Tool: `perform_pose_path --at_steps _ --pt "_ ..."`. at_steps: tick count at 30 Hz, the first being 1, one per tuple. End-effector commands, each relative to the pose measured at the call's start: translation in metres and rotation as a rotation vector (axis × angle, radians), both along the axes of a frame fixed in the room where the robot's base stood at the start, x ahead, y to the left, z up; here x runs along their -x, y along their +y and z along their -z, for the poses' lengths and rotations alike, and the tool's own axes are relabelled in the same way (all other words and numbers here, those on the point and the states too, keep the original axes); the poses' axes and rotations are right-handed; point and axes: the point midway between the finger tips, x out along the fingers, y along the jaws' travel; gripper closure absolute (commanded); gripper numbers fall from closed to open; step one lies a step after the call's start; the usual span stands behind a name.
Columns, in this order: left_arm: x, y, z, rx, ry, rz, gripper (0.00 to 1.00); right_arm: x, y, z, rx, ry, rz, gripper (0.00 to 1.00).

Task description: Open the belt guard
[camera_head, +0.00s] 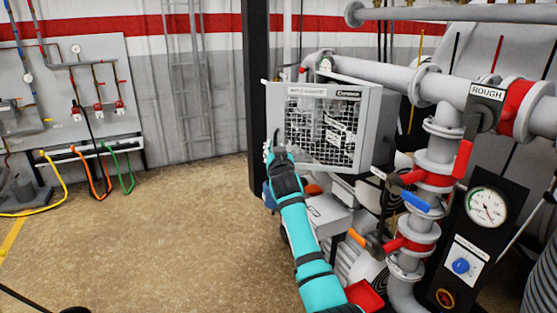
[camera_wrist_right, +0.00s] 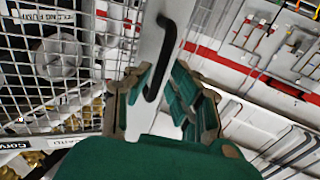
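The belt guard (camera_head: 285,95) is a light grey box with a wire mesh front and labels along its top edge. It stands right of the dark post in the head view and looks closed. Its mesh also fills the left of the right wrist view (camera_wrist_right: 15,75). A black bar handle (camera_wrist_right: 166,50) sits on the guard's plain edge strip. My right gripper (camera_head: 276,150) is at the guard's left edge. In the wrist view its fingers (camera_wrist_right: 158,98) are spread, with the handle's near end between them; contact is unclear. My left gripper is not in view.
Grey pipes with red clamps and valve levers (camera_head: 415,201) crowd the right side, next to a dark gauge panel (camera_head: 480,240). A dark vertical post (camera_head: 257,60) rises beside the guard. The tan floor (camera_head: 150,240) to the left is largely clear.

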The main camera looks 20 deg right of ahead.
Motion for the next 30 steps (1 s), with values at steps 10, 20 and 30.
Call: perform_pose_path --at_steps 10,20,30 --pt "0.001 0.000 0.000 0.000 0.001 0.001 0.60 0.061 0.014 0.004 -0.002 0.005 -0.002 0.79" --pt "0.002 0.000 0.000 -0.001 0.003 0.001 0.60 0.098 0.023 0.006 -0.003 0.008 -0.001 0.79" --pt "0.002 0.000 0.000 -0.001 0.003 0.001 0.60 0.099 0.023 0.006 -0.003 0.008 -0.002 0.84"
